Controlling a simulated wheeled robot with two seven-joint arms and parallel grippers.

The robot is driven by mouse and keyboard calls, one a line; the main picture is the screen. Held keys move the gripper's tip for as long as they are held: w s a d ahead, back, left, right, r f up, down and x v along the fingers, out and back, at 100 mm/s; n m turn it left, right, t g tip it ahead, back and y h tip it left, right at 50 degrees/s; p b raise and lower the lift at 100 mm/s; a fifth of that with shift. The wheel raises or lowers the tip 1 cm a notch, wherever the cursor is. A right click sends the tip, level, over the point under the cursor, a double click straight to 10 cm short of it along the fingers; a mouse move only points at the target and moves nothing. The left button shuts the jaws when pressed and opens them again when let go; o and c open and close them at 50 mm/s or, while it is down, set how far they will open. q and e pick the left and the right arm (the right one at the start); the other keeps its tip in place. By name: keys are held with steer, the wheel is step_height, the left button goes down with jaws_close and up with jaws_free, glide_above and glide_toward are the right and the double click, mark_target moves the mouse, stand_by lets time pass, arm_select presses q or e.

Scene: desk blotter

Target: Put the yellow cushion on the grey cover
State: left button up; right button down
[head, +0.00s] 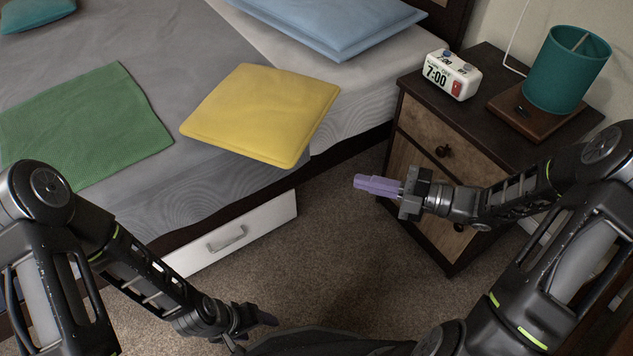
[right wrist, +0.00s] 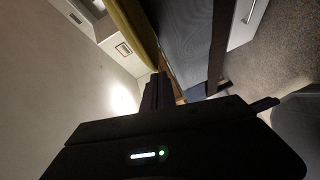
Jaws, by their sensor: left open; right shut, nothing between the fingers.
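The yellow cushion (head: 262,112) lies flat at the near right edge of the bed in the head view. It covers part of the grey cover (head: 190,60) and part of the pale sheet beside it, and its near corner reaches to the bed's edge. My right gripper (head: 360,183), with purple fingers, is shut and empty, to the right of the cushion and apart from it, over the gap beside the nightstand. My left gripper (head: 252,331) is open and empty, low over the floor in front of the bed. A yellow edge shows in the right wrist view, likely the cushion (right wrist: 133,28).
A green cloth (head: 85,120) lies on the cover at left. A blue pillow (head: 330,20) lies at the back. The nightstand (head: 450,135) at right holds an alarm clock (head: 453,75) and a teal lamp (head: 567,70). A white drawer (head: 235,238) sits under the bed.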

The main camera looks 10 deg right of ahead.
steer(key=s+n, duration=0.1)
steer(key=s+a+r+n+g+y, duration=0.1)
steer(key=n, duration=0.1)
steer(key=s+n+g+y, duration=0.1)
steer(key=shift+a+r+n, duration=0.3)
steer(key=shift+a+r, duration=0.05)
steer(key=w+d+b+x, duration=0.1)
steer(key=w+b+x, duration=0.1)
steer(key=x, duration=1)
steer(key=shift+w+a, duration=0.35)
steer(key=shift+w, duration=0.05)
steer(key=shift+f, duration=0.1)
